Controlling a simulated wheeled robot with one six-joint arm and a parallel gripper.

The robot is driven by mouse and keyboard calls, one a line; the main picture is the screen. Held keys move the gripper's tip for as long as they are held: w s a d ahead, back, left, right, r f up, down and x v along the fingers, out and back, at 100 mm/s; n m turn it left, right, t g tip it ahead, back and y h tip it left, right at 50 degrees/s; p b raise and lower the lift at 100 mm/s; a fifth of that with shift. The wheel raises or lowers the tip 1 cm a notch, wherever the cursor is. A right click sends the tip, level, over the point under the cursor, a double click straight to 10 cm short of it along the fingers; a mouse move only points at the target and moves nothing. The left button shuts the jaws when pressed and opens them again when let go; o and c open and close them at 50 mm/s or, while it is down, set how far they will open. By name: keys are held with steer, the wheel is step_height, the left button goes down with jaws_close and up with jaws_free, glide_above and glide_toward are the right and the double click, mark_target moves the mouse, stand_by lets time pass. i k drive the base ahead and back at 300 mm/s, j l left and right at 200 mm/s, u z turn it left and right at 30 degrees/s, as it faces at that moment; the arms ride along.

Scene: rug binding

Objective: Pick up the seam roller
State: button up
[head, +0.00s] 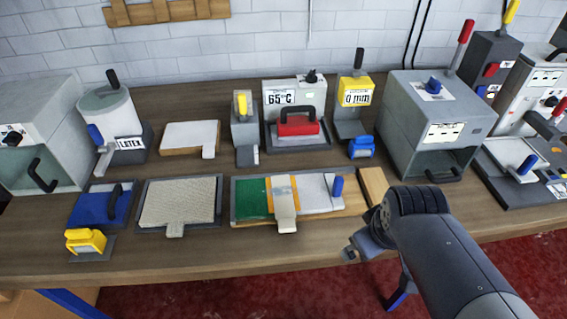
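No thing is clearly marked as the seam roller, and I cannot tell which one it is. Two small handled tools are candidates: a blue one (362,147) on the bench right of the centre, and a yellow one (85,241) on a grey base at the front left. My gripper (352,252) is over the bench's front edge, right of the centre. It is apart from both tools, below the blue one in the picture and far right of the yellow one. Its fingers are small and partly hidden by my wrist, so their opening is unclear.
A board with green and white pieces (252,203) lies near my gripper, with a wooden block (373,186) beside it. The bench (190,265) has a bare front strip.

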mark_target(363, 145)
steer(key=i+l+u, duration=0.15)
steer(key=l+u, duration=0.2)
steer(key=l, duration=0.15)
steer(key=l+u, duration=0.7)
steer(key=l, duration=0.3)
